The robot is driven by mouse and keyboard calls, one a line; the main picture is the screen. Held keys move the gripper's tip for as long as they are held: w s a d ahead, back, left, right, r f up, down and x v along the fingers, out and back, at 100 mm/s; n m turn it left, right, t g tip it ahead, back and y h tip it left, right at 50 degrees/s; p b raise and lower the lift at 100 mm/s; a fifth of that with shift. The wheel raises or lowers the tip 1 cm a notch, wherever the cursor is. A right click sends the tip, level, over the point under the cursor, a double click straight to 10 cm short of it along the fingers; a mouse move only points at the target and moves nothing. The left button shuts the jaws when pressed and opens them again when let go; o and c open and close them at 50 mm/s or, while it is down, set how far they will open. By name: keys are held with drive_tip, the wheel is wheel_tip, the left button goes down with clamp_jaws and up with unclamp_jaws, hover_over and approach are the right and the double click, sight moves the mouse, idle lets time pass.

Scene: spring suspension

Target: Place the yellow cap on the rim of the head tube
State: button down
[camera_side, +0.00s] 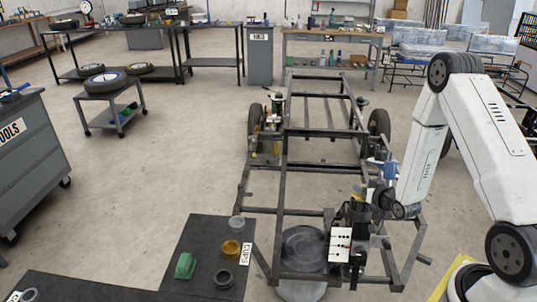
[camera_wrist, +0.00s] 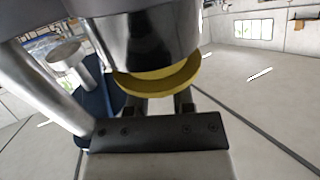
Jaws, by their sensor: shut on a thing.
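The yellow cap (camera_wrist: 165,82) is in the wrist view, directly under the lower end of a dark shiny tube, which looks like the head tube (camera_wrist: 145,40). The cap's near edge tilts down below the rim; I cannot tell whether it is seated flush. My gripper (camera_wrist: 160,103) is shut on the cap, its two dark fingers just below it. In the side view my gripper (camera_side: 352,215) is at the front right of the frame, among dark parts. The cap cannot be made out clearly there.
A dark steel frame (camera_side: 330,212) fills the middle of the side view. A silver rod (camera_wrist: 45,85) and a blue part (camera_wrist: 95,105) are close to the gripper's left in the wrist view. A low dark table (camera_side: 195,235) holds a green block (camera_side: 185,266) and several rings.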

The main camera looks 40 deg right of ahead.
drive_tip(key=shift+c, duration=2.4)
unclamp_jaws()
drive_tip(key=shift+r, duration=0.15)
drive_tip(key=shift+r, duration=0.4)
drive_tip(key=shift+s+a+r, duration=0.1)
drive_tip(key=shift+s+r, duration=0.05)
drive_tip(key=v, duration=0.7)
